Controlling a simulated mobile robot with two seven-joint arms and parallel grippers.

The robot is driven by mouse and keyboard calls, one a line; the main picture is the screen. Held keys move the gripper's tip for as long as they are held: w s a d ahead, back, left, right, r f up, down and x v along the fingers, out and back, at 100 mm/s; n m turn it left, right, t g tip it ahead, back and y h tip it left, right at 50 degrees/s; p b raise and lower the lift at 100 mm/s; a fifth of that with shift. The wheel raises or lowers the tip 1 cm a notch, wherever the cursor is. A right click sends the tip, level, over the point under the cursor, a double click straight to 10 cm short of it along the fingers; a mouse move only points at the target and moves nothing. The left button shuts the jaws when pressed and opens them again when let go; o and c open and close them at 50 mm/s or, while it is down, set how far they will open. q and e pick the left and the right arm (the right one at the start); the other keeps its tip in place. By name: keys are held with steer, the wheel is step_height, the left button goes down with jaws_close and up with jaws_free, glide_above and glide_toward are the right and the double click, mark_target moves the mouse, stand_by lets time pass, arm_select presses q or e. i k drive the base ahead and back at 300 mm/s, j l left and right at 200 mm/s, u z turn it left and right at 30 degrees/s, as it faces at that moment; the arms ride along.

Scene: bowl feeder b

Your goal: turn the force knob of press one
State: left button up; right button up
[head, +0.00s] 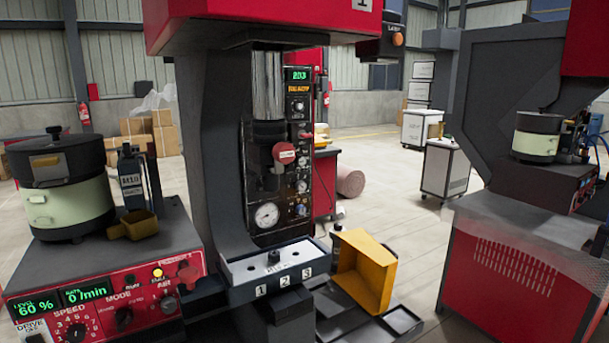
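Press one stands in the middle of the head view, with a red top (260,22) and a dark grey column (210,140). Its black control panel (291,125) carries a green display (298,74) that appears to read 203. Below the display is a small round knob (298,106). A larger red knob (284,153) sticks out lower down, and a round gauge (267,215) sits near the panel's bottom. The labels are too small to read, so I cannot tell which knob is the force knob. Neither of my grippers is in view.
A red feeder box (180,268) with a lidded bowl (65,195) and a yellow scoop stands at left. A numbered plate (262,272) is at the press's foot. A yellow bin (365,265) is tilted beside it. A second press (505,100) stands at right.

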mark_target(299, 160)
steer(key=i+l, duration=0.15)
steer(key=l, duration=0.2)
steer(key=i+l+u, duration=0.15)
steer(key=l, duration=0.2)
steer(key=i+l, duration=0.2)
steer(key=l, duration=0.15)
steer(key=u, duration=0.05)
